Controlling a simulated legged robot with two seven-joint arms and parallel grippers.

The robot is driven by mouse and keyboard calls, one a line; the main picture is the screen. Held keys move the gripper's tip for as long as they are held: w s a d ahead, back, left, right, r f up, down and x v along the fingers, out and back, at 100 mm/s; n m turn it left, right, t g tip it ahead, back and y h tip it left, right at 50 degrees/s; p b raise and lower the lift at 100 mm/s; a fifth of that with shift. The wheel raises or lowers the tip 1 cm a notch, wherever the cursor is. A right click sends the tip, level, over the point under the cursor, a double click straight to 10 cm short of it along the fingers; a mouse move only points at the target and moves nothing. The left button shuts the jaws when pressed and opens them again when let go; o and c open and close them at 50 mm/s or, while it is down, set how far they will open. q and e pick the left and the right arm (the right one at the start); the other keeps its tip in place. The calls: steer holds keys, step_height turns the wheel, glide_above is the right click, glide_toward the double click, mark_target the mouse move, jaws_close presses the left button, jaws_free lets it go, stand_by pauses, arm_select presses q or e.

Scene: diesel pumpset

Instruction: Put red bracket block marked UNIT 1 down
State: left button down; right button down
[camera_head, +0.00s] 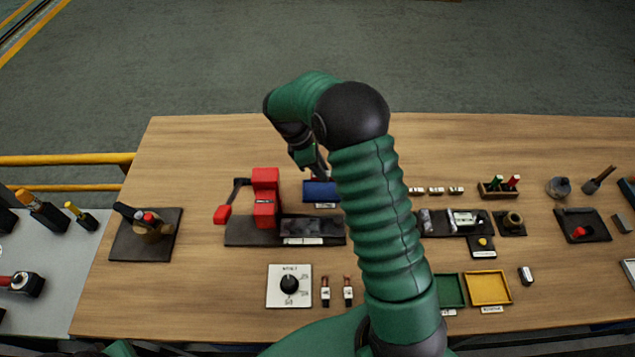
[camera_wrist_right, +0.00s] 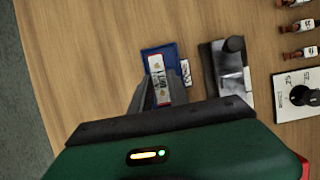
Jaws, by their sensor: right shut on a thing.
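My right gripper (camera_head: 322,176) reaches down at the blue tray (camera_head: 322,191), behind the dark base with the red lever device. In the wrist view my right gripper (camera_wrist_right: 163,88) is shut on the small bracket block (camera_wrist_right: 157,65), which shows a white label and a little red. The block lies over the blue tray (camera_wrist_right: 147,51); whether it touches the tray floor I cannot tell. In the head view the block is hidden by my gripper and arm. My left gripper is not in view.
The red lever device (camera_head: 265,197) stands close left of my right gripper. A dial plate (camera_head: 289,286) lies nearer me. Green (camera_head: 450,290) and yellow (camera_head: 488,287) trays lie right of my arm. The wooden table (camera_head: 200,140) is bare at the far left.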

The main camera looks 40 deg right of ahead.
mark_target(326, 192)
steer(key=shift+s+d+f, duration=0.1)
steer(key=shift+s+f, duration=0.15)
steer(key=shift+f, duration=0.4)
steer(key=shift+s+f, duration=0.2)
steer(key=shift+f, duration=0.4)
steer(key=f, duration=0.2)
steer(key=w+f, duration=0.1)
steer(key=f, duration=0.1)
steer(key=shift+r, duration=0.1)
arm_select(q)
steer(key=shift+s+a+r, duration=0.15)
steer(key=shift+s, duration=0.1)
arm_select(e)
steer(key=shift+s+a, duration=0.15)
steer(key=shift+a, duration=0.05)
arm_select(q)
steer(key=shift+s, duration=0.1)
arm_select(e)
steer(key=shift+s, duration=0.1)
steer(key=c, duration=1.6)
jaws_free()
steer(key=shift+o, duration=0.3)
steer(key=shift+d, duration=0.1)
